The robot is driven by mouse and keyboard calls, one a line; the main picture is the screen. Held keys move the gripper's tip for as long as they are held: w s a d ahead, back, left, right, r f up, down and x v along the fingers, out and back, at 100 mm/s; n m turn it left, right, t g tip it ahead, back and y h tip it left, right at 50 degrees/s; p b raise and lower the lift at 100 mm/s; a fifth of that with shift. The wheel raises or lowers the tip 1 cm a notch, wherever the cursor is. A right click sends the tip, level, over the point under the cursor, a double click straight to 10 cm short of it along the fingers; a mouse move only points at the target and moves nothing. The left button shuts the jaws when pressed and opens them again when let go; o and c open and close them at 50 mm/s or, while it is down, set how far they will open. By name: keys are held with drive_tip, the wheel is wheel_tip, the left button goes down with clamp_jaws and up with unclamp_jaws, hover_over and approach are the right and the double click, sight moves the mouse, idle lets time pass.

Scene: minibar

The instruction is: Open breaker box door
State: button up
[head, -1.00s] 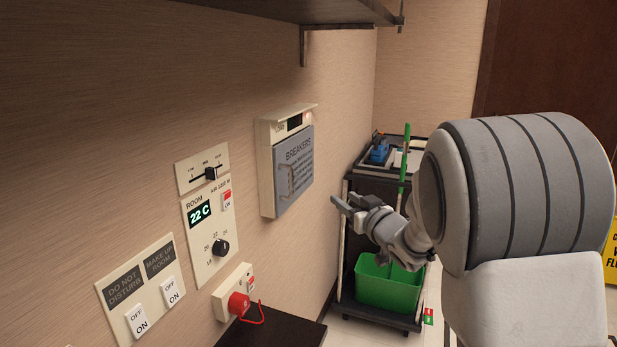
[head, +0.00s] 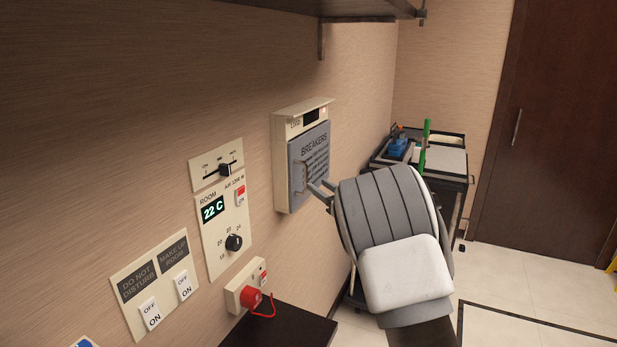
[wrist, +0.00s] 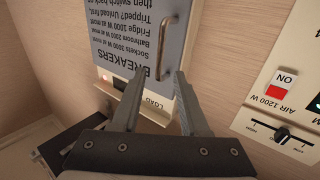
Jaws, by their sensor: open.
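The breaker box (head: 283,185) is on the wall, with a grey door (head: 316,160) lettered "BREAKERS"; the door is shut. A bar handle (head: 299,176) stands upright near the door's left edge. My gripper (head: 319,188) is open and empty, close to the handle at the door's lower part; my arm hides part of it. In the wrist view the door (wrist: 130,45) appears upside down. The near end of the handle (wrist: 171,42) shows between my open fingertips (wrist: 159,71). I cannot tell whether the fingers touch it.
Left of the box are a thermostat panel (head: 219,235) and switch panel (head: 150,268). A red plug (head: 251,298) sits in a socket below. A shelf (head: 300,8) overhangs above. A cart (head: 440,168) stands beyond my arm, with open floor (head: 510,280) at right.

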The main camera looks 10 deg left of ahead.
drive_tip(key=x, duration=0.6)
drive_tip(key=shift+w+a+p, duration=0.2)
drive_tip(key=shift+a+p, duration=0.05)
drive_tip(key=shift+p, duration=0.2)
clamp_jaws()
idle(1.0)
